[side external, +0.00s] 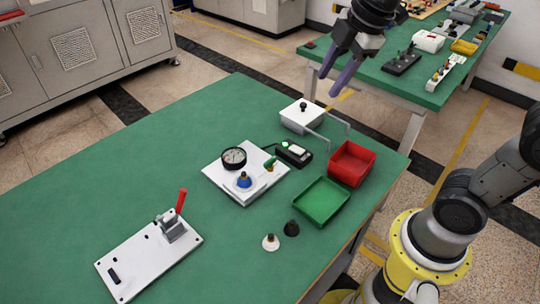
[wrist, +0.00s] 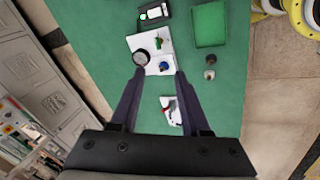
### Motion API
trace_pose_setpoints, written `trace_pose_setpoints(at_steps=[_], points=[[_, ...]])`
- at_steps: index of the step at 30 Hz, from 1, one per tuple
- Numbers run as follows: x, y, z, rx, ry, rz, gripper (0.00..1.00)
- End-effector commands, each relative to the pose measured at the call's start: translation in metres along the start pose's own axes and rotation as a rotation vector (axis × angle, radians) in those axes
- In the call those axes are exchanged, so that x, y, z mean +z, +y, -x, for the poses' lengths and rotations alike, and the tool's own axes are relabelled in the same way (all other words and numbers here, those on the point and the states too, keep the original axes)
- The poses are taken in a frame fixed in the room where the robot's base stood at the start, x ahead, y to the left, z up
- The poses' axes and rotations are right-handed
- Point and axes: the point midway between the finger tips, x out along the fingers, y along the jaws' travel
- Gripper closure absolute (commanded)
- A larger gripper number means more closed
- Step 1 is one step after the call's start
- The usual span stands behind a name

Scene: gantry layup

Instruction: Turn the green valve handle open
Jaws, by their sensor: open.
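The green valve handle (side external: 270,163) is small and sits at the right part of a white panel (side external: 219,172) on the green table. In the wrist view it is a small green piece (wrist: 158,43) on the panel. The panel also carries a round gauge (side external: 233,157) and a blue knob (side external: 244,180). My gripper (side external: 328,84) is open and empty, high above the table's far right part, well apart from the handle. In the wrist view, its fingers (wrist: 159,73) point toward the panel. The handle's exact angle is too small to tell.
A black box with a lit button (side external: 294,153) stands close beside the handle. A white box (side external: 301,117), red bin (side external: 352,163) and green tray (side external: 321,203) are to the right. A red-levered clamp plate (side external: 150,260) and two small knobs (side external: 270,242) are nearer. The table's left is clear.

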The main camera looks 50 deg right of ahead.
Motion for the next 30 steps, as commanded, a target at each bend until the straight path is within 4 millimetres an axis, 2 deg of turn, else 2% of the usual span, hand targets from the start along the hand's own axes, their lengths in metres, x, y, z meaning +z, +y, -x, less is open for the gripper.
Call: trace_pose_setpoints(at_steps=[1, 6, 12, 15, 18, 26, 30], points=[[-0.008, 0.014, -0.013, -0.033, -0.011, 0.070, 0.54], [-0.031, 0.049, -0.060, -0.131, -0.031, 0.268, 0.54], [-0.049, 0.070, -0.127, -0.248, -0.052, 0.366, 0.54], [-0.053, 0.069, -0.154, -0.297, -0.064, 0.371, 0.54], [-0.053, 0.064, -0.173, -0.336, -0.074, 0.373, 0.54], [-0.051, 0.054, -0.195, -0.362, -0.081, 0.375, 0.54], [-0.047, 0.045, -0.217, -0.364, -0.082, 0.375, 0.54]])
